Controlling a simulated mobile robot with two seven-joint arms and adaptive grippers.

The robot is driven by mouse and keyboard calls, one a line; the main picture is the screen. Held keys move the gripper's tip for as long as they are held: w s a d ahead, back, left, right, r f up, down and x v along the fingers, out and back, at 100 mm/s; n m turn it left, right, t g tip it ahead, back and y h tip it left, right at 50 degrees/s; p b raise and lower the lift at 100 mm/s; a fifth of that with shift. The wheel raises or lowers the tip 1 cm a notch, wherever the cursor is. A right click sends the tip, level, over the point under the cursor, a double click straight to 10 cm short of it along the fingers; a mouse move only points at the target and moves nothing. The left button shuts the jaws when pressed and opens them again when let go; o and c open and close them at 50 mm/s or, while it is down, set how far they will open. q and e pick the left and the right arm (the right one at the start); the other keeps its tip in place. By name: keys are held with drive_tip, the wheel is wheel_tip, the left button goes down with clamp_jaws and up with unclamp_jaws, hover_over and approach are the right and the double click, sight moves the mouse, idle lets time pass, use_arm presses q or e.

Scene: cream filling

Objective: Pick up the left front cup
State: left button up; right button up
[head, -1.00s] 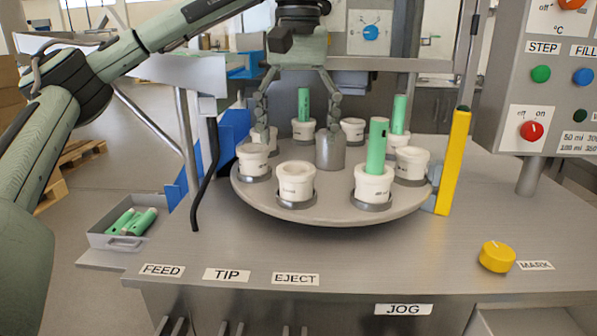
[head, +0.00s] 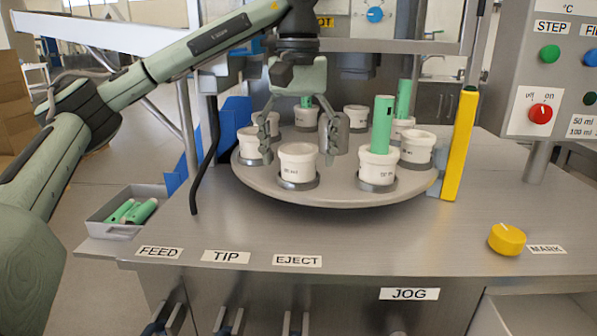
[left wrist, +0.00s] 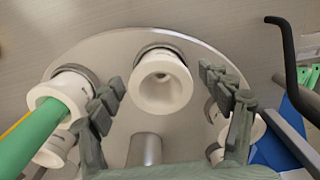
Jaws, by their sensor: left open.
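The left front cup (head: 297,166), white and empty, stands upright in a dark ring holder at the near edge of the round grey turntable (head: 330,199). My left gripper (head: 298,148) is open and points down just behind and above this cup in the head view. In the left wrist view the cup (left wrist: 161,82) shows its open mouth between the two spread fingers (left wrist: 166,95), without visible contact. The right front cup (head: 377,168) holds a green tube (head: 383,124). My right gripper is not in view.
Several other white cups, such as one at the left (head: 247,146) and one at the right (head: 417,150), stand around the turntable. A yellow post (head: 460,145) rises at its right. A grey bin (head: 103,228) with green tubes sits at the left.

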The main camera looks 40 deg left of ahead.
use_arm(q)
drive_tip(key=c, duration=1.3)
drive_tip(key=shift+r, duration=0.15)
